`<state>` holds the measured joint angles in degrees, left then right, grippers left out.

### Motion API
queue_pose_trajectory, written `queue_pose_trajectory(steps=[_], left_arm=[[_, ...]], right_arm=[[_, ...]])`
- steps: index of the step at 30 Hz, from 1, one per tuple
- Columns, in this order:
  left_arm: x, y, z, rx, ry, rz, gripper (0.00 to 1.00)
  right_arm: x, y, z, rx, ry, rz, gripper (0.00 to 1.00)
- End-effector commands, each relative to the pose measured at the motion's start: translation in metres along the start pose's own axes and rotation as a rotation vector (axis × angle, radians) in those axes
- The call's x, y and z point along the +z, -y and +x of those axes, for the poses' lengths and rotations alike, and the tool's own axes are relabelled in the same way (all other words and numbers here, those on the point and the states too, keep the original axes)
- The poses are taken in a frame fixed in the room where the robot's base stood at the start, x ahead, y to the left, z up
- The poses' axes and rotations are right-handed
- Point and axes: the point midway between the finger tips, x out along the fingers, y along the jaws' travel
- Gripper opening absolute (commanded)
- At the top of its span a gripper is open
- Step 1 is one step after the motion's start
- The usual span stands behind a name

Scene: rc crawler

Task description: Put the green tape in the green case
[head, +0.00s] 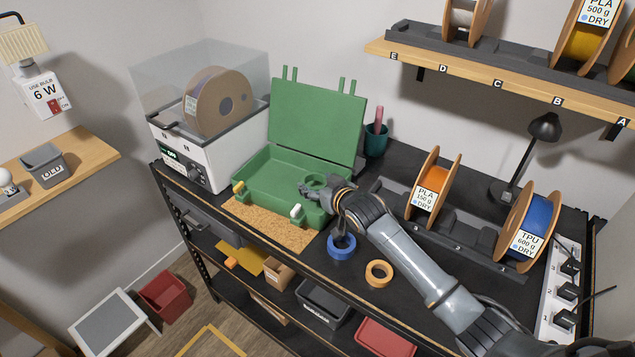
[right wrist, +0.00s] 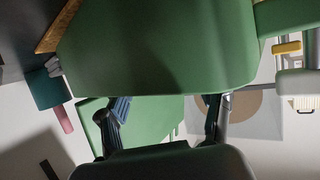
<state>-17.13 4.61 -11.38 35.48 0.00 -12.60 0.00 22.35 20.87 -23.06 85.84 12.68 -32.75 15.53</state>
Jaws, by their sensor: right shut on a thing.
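The green case (head: 262,186) stands open on the workbench in the head view, with its lid raised at the back. The green tape (head: 316,179) shows as a small ring at the right part of the case's tray. My right gripper (head: 308,188) reaches over the case's front right side and is shut on the green tape. Whether the tape touches the case floor is unclear. In the right wrist view, a large green surface fills the top and hides the fingertips; the raised lid shows between the fingers. My left gripper is not in view.
A blue tape (head: 341,246) and an orange tape (head: 379,273) lie on the bench below my right arm. A white dryer box (head: 200,150) stands left of the case. A teal cup (head: 376,142) stands behind it to the right. Filament spools stand farther right.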

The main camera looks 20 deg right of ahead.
Motion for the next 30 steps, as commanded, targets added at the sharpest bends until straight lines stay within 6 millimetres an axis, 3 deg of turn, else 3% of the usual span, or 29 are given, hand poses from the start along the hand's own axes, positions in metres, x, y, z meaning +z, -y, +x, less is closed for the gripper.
queue_pose_trajectory(steps=[25, 26, 27, 30], left_arm=[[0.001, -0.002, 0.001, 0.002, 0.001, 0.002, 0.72], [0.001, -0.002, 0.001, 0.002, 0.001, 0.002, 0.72], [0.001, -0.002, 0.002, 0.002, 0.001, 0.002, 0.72], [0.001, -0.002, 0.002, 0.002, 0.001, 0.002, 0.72]], right_arm=[[0.023, 0.0, 0.008, 0.001, 0.006, 0.0, 0.34], [0.024, 0.0, 0.008, 0.0, 0.008, 0.0, 0.68], [0.025, 0.001, 0.008, 0.0, 0.01, 0.0, 0.75], [0.027, 0.001, 0.009, 0.0, 0.013, 0.0, 0.75]])
